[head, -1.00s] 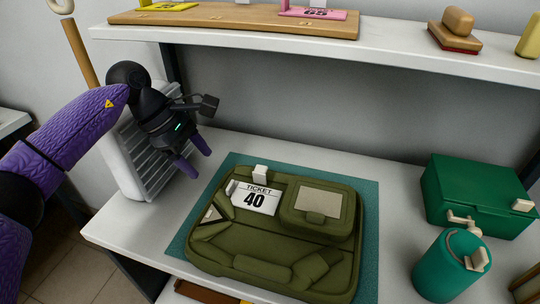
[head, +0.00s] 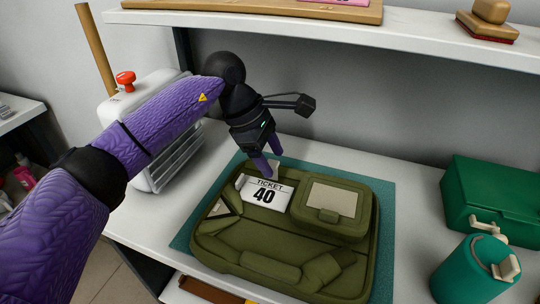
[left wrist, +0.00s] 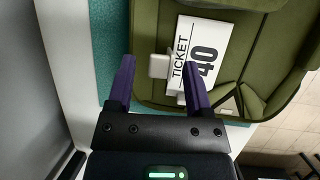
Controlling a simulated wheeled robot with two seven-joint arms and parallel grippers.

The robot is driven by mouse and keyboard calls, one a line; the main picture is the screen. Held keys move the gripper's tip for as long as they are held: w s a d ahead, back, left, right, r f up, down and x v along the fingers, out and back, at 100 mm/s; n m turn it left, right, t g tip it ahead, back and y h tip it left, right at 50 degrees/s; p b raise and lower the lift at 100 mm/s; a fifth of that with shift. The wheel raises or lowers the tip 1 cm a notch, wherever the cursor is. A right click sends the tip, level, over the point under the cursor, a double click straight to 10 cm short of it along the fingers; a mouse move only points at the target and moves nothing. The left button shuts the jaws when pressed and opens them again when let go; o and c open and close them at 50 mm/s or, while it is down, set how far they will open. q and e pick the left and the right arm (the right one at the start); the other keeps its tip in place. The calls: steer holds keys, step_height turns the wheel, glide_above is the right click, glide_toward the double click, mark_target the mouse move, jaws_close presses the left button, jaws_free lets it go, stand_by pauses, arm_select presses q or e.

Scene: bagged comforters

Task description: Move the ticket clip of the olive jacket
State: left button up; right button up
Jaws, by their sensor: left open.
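The olive jacket (head: 268,236) lies folded on a teal mat (head: 384,240) on the white table. A white ticket (head: 264,194) marked 40 lies on its upper left part and also shows in the left wrist view (left wrist: 203,48). The small off-white clip (left wrist: 159,66) sits at the ticket's edge by the jacket's border. In the head view my fingers partly hide it. My left gripper (head: 268,164) points down over the clip, open and empty. In the left wrist view the clip appears between the two fingertips (left wrist: 159,62); whether they are at its height I cannot tell. My right gripper is not in view.
A green box (head: 492,195) and a teal canister (head: 474,268) stand to the right. A white slatted unit with a red knob (head: 125,80) stands at the left, behind my left arm. A shelf (head: 420,30) runs above the table's back.

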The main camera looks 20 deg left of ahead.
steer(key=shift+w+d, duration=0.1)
arm_select(q)
steer(key=c, duration=0.6)
jaws_close()
steer(key=shift+w+r+g, duration=0.1)
steer(key=shift+w+g, duration=0.1)
steer(key=shift+g, duration=0.3)
steer(key=shift+w+g+p, duration=0.15)
steer(key=shift+g+p, duration=0.15)
steer(key=shift+p, duration=0.05)
steer(key=o, duration=0.6)
jaws_free()
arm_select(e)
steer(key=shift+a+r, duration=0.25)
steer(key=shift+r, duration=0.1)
